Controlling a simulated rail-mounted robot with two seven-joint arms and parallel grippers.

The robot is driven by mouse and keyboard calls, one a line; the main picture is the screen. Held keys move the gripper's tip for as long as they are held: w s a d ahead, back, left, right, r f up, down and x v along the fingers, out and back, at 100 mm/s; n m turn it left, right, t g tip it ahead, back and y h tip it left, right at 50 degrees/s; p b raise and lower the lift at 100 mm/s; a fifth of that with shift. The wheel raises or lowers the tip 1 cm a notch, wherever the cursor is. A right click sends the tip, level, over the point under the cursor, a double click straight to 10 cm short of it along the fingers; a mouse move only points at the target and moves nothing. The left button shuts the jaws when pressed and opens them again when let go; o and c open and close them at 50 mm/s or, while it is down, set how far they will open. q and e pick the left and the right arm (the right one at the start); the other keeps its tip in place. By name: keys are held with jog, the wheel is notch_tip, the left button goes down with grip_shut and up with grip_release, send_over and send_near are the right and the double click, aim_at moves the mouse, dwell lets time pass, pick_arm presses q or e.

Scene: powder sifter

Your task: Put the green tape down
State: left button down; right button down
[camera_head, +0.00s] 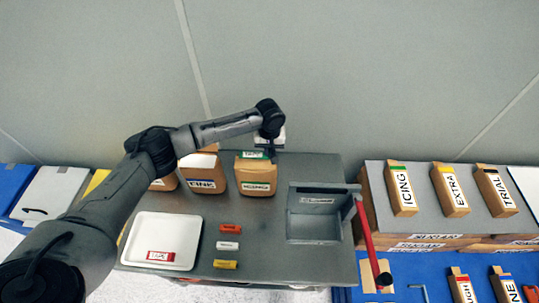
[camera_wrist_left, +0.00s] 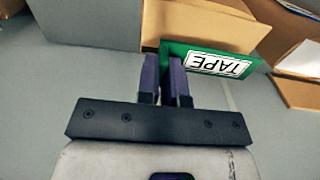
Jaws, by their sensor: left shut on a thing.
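The green tape (camera_head: 252,154) is a flat green piece at the top of a brown paper bag (camera_head: 256,180) on the grey table. In the left wrist view the green tape (camera_wrist_left: 220,66) has a white label reading TAPE. My left gripper (camera_head: 271,151) is shut on it, with the dark fingers (camera_wrist_left: 166,82) at its one end. The tape overlaps the bag in both views; I cannot tell whether they touch. My right gripper is not in view.
A white tray (camera_head: 136,248) with a red label piece stands at front left. Orange, white and yellow pieces (camera_head: 228,245) lie in a column beside it. A grey open box (camera_head: 317,226) and a red lever (camera_head: 367,240) are at the right. More bags (camera_head: 403,190) stand on the right.

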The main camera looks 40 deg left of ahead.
pick_arm(q)
notch_tip(320, 180, down, 3)
jog(key=shift+s+f, duration=0.1)
jog(key=shift+f, duration=0.15)
jog(key=c, duration=1.3)
grip_release()
jog(key=shift+f, duration=0.1)
jog(key=shift+o, duration=0.2)
